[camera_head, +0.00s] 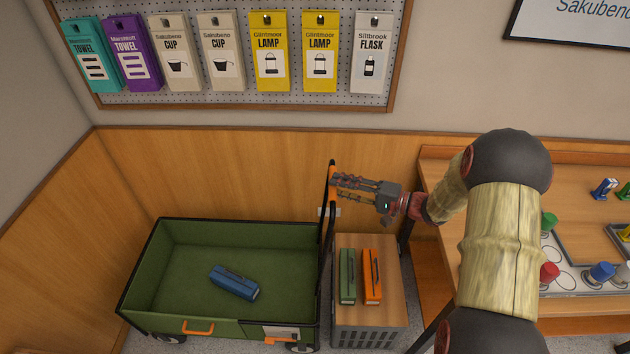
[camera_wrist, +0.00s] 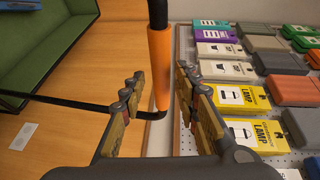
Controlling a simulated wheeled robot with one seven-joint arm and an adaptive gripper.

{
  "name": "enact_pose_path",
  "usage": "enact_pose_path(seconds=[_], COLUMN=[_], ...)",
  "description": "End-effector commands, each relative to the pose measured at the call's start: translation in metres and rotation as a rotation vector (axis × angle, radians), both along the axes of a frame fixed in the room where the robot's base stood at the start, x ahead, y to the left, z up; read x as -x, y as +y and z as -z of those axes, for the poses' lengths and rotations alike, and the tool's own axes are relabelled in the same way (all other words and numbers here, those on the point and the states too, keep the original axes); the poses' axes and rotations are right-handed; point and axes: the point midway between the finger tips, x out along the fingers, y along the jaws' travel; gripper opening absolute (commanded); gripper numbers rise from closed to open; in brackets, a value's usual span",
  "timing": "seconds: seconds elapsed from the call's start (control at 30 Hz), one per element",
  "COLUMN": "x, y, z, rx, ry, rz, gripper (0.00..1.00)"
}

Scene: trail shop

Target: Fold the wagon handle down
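The green wagon (camera_head: 225,235) stands on the floor at lower left. Its black handle (camera_head: 324,232) rises upright from the wagon's right end, with an orange grip (camera_head: 333,185) near the top. My gripper (camera_head: 338,186) reaches in from the right at the height of the grip. In the wrist view my gripper (camera_wrist: 160,88) is open, with the orange grip (camera_wrist: 161,65) between its two fingertips in the picture. A gap shows on each side, and neither finger visibly presses on the grip.
A blue case (camera_head: 234,282) lies in the wagon. A crate with a wooden top (camera_head: 356,308) beside the wagon bears a green case (camera_head: 347,276) and an orange case (camera_head: 371,276). A wooden table (camera_head: 450,165) stands right. A pegboard (camera_head: 330,103) hangs behind. Floor left of the crate is taken by the wagon.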

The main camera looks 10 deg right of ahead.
Motion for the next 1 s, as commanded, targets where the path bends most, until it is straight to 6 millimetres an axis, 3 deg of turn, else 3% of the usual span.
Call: enact_pose_path(seconds=[0.3,0.5,0.83,1.0], x=[-0.028,-0.040,-0.043,-0.042], y=[0.039,0.054,0.056,0.056], z=[0.006,0.007,0.007,0.007], rx=[0.001,0.001,0.001,0.001], ry=[0.000,0.000,0.001,0.001], rz=[-0.004,-0.003,-0.001,-0.001], gripper=[0.31,0.31,0.31,0.22])
